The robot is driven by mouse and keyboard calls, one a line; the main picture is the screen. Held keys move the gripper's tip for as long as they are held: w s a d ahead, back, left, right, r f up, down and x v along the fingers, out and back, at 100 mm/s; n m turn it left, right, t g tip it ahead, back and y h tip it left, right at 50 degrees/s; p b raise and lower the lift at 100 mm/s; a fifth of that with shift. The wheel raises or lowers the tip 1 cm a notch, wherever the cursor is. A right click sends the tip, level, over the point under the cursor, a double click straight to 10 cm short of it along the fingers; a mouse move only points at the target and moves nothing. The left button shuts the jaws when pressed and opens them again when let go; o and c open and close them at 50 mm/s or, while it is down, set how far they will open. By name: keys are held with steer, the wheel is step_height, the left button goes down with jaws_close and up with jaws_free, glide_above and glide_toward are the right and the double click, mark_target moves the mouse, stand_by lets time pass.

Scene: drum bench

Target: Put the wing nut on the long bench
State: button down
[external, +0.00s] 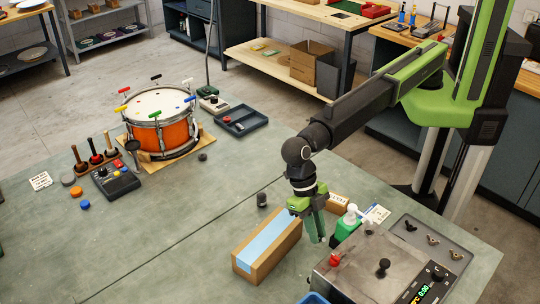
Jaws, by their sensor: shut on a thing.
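My gripper (312,226) points down over the near right part of the large grey-green bench (195,225). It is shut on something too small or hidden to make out. Its green fingers are between a cardboard box with a blue top and a green bottle. A grey tray (440,228) at the right holds small wing-nut-shaped pieces: a dark one (410,225) and two paler ones, one in the middle (432,240) and one nearer (456,255). I cannot tell whether my gripper holds another.
The blue-topped box (268,246) is left of my gripper. The green bottle (349,222) and a metal machine with knobs (365,268) stand close on the right. An orange drum (160,122) stands at the back left. The bench's left middle is clear.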

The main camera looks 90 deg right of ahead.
mark_target(317, 258)
step_height(317, 258, down, 8)
steer(key=b, duration=0.6)
steer(key=shift+r, duration=0.45)
steer(key=shift+f, duration=0.2)
steer(key=c, duration=1.3)
jaws_free()
steer(key=shift+w+r+p, duration=0.1)
steer(key=shift+r+p, duration=0.4)
steer(key=shift+r, duration=0.15)
steer(key=p+v, duration=1)
steer(key=v, duration=0.1)
steer(key=shift+d, duration=0.1)
